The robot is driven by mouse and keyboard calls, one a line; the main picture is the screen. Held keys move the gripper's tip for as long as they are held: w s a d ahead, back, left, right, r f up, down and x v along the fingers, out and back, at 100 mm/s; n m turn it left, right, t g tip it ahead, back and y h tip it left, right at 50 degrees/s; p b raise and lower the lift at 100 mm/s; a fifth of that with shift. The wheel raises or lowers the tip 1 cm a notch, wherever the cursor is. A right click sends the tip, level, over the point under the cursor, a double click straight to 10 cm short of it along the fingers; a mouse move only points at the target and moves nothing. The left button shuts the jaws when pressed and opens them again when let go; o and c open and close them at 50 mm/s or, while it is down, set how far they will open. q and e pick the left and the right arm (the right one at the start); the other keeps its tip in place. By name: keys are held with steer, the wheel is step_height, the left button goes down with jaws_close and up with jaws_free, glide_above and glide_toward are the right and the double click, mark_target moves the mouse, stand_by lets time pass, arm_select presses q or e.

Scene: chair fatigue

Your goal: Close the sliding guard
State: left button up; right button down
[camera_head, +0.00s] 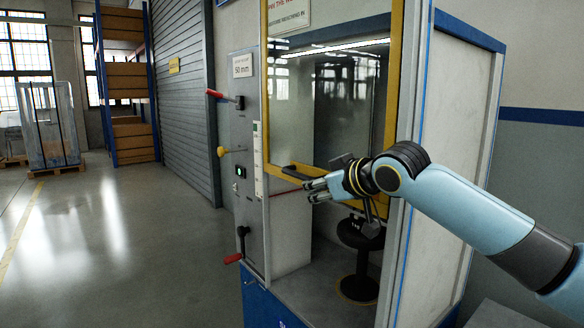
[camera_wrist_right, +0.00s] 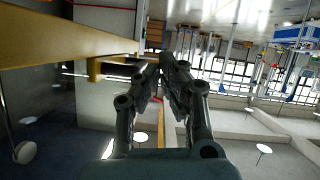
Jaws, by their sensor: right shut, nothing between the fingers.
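The sliding guard is a clear pane in a yellow frame (camera_head: 393,90) on the front of a grey test cabinet in the head view. Its lower yellow edge stands part-way up, with an open gap beneath it. A dark handle (camera_head: 300,172) sits on that lower edge. My right gripper (camera_head: 309,190) is shut and empty, just below and in front of the handle; I cannot tell whether it touches. In the right wrist view the shut fingers (camera_wrist_right: 168,75) point away, with a yellow bar (camera_wrist_right: 60,40), likely the guard's edge, at upper left. My left gripper is not in view.
A black stool (camera_head: 358,280) stands inside the cabinet. The cabinet's left post carries a red-handled lever (camera_head: 226,98), a yellow knob (camera_head: 221,151), a green-lit switch (camera_head: 240,171) and a lower red-gripped crank (camera_head: 240,245).

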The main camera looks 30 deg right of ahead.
step_height(320, 180, up, 10)
steer(key=w+d+t, duration=0.2)
steer(key=w, duration=0.1)
glide_above(292, 171)
steer(key=f, duration=0.2)
step_height(292, 171, down, 3)
steer(key=shift+w+a+p, duration=0.1)
steer(key=shift+w+p, duration=0.05)
steer(key=shift+p, duration=0.35)
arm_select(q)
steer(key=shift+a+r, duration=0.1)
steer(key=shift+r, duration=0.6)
arm_select(e)
steer(key=shift+f, duration=0.5)
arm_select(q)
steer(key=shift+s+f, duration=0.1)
arm_select(e)
steer(key=shift+f, duration=0.1)
